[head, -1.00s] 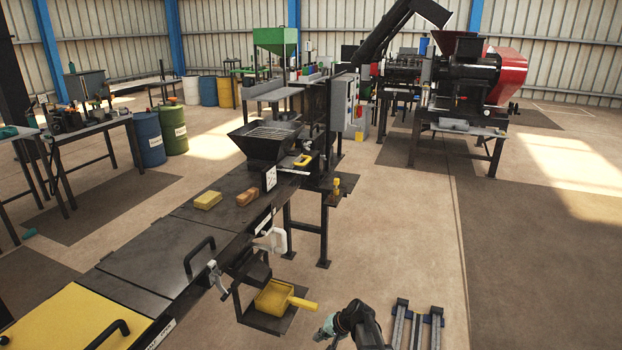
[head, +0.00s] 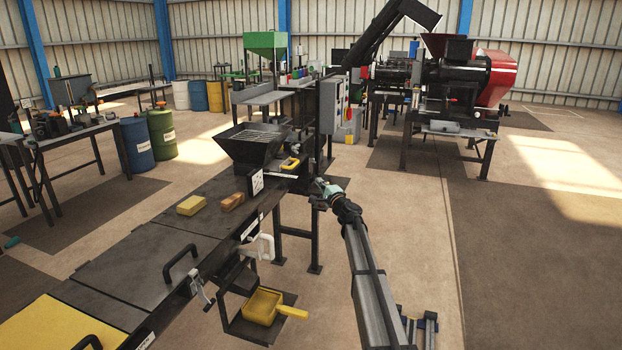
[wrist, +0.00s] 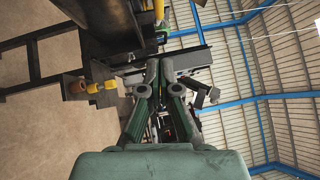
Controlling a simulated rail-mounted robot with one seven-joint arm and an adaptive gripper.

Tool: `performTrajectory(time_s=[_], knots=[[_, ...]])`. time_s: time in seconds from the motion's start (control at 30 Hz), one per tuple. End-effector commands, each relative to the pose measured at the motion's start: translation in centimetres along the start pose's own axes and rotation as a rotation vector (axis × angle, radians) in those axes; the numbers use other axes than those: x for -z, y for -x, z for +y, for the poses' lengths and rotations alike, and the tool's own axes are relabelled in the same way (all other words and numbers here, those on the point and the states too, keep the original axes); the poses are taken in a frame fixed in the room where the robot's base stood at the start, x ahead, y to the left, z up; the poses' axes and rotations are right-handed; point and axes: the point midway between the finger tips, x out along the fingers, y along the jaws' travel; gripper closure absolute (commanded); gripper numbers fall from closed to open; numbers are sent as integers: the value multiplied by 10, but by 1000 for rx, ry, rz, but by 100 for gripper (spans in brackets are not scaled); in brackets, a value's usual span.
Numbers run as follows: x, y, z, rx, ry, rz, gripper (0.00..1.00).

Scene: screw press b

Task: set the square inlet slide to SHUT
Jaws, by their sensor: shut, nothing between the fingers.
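A black square hopper with a grate (head: 252,145) stands at the far end of the dark bench. A yellow handle (head: 290,163) sticks out at its right side, probably that of the inlet slide. The slide plate and any OPEN or SHUT marking cannot be made out. My gripper (head: 318,190) is shut and empty, to the right of the yellow handle and apart from it. In the wrist view my gripper (wrist: 154,72) shows its fingers together, and a yellow part (wrist: 158,10) shows at the top edge, possibly the same handle.
A grey control box (head: 333,105) stands behind the hopper. A yellow block (head: 191,206) and a brown block (head: 232,202) lie on the bench (head: 150,234). A white handle (head: 262,247) and a yellow scoop (head: 262,306) are at the bench's side. The floor at right is clear.

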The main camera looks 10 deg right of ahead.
Motion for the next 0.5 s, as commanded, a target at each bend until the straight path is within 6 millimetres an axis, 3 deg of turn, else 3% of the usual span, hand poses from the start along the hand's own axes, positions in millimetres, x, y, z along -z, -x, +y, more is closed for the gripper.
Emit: performTrajectory(time_s=[0.27,0.5], knots=[[0,-37,-1,-1,2,-4,100],[0,-84,-1,-1,1,-4,100]])
